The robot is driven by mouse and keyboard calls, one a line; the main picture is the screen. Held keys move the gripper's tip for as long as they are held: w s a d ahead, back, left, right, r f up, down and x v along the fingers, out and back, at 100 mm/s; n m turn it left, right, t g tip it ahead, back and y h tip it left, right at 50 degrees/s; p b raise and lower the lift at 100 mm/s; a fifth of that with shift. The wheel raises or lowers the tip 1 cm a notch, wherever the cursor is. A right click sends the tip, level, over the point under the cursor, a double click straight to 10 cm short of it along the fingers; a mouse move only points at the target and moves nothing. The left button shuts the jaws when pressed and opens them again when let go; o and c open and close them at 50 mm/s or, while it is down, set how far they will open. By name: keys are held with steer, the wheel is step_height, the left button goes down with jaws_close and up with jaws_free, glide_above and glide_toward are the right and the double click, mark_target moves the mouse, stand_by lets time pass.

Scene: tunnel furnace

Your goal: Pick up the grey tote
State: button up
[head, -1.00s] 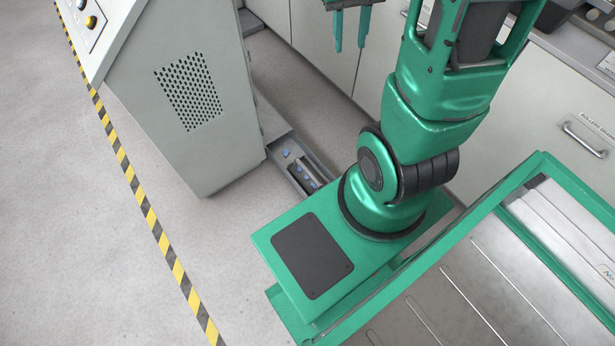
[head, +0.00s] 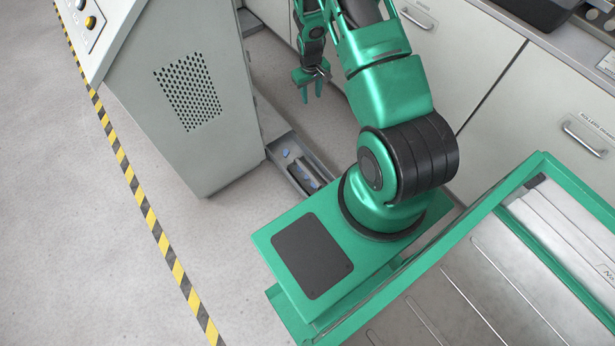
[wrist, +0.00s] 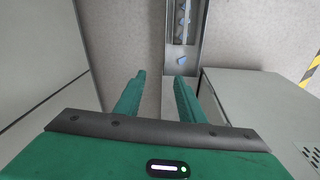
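A narrow grey tote (head: 284,154) with small blue items and other parts in it rests on the floor, in the gap between the grey console and the cabinets. It also shows in the wrist view (wrist: 170,45), at top centre, with its near end by the tip of the right finger. My gripper (head: 310,90) is above and beyond the tote in the head view. In the wrist view its two fingers (wrist: 160,78) are apart with nothing between them. It is open and does not appear to hold the tote. The tote's far part is out of the wrist frame.
The grey console (head: 195,110) stands close on the left of the tote. Pale cabinets (head: 455,60) with handles line the right and back. A yellow and black floor stripe (head: 150,215) runs at left, with open floor beyond it.

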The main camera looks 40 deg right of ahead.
step_height(320, 180, down, 17)
steer(key=s+a, duration=0.2)
steer(key=a, duration=0.1)
steer(key=n+t+y, duration=0.1)
glide_toward(307, 171)
steer(key=f, duration=0.3)
steer(key=shift+a, duration=0.2)
steer(key=shift+w+d+f, duration=0.1)
steer(key=shift+w+f, duration=0.05)
steer(key=shift+f, duration=0.75)
steer(key=shift+w+d+f, duration=0.1)
steer(key=shift+w+f, duration=0.05)
steer(key=shift+f, duration=0.7)
steer(key=shift+w+f, duration=0.2)
steer(key=shift+f, duration=0.7)
jaws_close()
